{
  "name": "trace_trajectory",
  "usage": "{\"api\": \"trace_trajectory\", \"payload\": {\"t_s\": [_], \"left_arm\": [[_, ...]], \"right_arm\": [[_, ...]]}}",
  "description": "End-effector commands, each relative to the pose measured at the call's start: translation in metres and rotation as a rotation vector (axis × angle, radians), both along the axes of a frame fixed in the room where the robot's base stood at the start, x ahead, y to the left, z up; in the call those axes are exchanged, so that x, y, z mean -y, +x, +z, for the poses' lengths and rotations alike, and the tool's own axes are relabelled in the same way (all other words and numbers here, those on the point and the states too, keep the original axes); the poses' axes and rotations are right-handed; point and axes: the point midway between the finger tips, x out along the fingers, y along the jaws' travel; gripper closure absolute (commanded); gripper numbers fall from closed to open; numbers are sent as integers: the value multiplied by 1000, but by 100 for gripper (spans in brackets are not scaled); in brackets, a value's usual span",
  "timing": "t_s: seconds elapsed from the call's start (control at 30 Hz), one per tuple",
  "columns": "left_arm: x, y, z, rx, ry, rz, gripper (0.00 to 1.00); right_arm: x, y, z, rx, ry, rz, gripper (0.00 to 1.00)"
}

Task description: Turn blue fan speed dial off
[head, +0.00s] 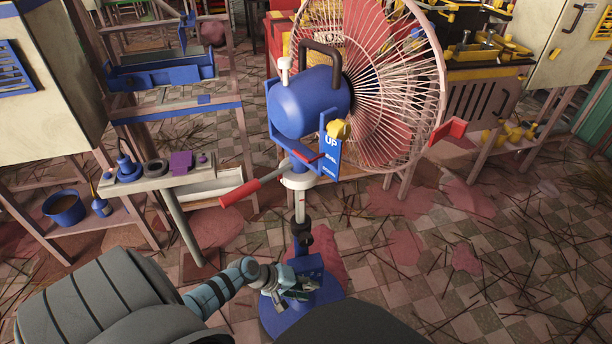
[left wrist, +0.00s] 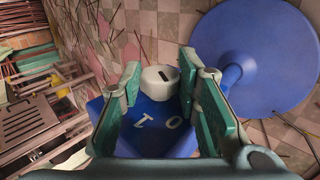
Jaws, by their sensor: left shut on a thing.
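The blue fan (head: 305,100) stands in the middle of the head view, with a wire cage, a pole and a round blue base (head: 318,312). The base also shows in the left wrist view (left wrist: 255,55). A white dial (left wrist: 160,84) with a dark slot sits on a blue panel (left wrist: 155,135) with white digits, one of them a 0. My left gripper (head: 293,284) is low at the pole, just above the base. In the left wrist view its green fingers (left wrist: 159,76) are on both sides of the dial, shut on it. My right gripper is not in view.
A red-tipped lever (head: 242,192) sticks out left from the pole. A narrow shelf (head: 165,178) with small items stands to the left. A yellow-topped bench is at the back right. Thin sticks lie scattered on the tiled floor, which is otherwise open at right.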

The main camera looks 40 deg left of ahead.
Motion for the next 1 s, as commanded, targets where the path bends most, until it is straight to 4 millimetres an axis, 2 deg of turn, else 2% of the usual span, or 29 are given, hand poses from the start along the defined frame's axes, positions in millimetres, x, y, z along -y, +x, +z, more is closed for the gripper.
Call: {"api": "trace_trajectory", "payload": {"t_s": [0.37,0.4,0.53,0.87,1.0], "left_arm": [[0,0,0,6,-3,1,98],[0,0,0,6,-3,1,69],[0,0,0,5,-3,1,50],[-1,-2,2,5,-3,0,50],[-11,-15,18,5,2,-3,50]], "right_arm": [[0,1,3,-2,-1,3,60],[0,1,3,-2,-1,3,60],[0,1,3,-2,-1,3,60],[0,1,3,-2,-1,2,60],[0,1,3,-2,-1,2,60]]}}
